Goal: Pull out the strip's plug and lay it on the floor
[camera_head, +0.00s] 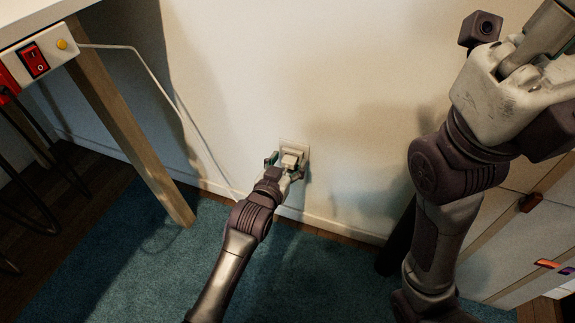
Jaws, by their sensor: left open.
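A pale wall outlet (297,147) is low on the cream wall, with the strip's white plug (291,160) at it. My left gripper (286,166) is open at the plug, with its fingers at the plug's two sides. I cannot tell whether they touch it. The strip (48,50), white with a red switch, is mounted at the table's edge at upper left. Its white cord (155,79) runs down along the wall to near the floor, where my left arm hides its end.
A wooden table leg (130,137) stands left of my left arm. A teal carpet (125,265) covers the floor, with clear room left of my arm. A pale cabinet (520,240) with drawers stands at the right, behind my right arm.

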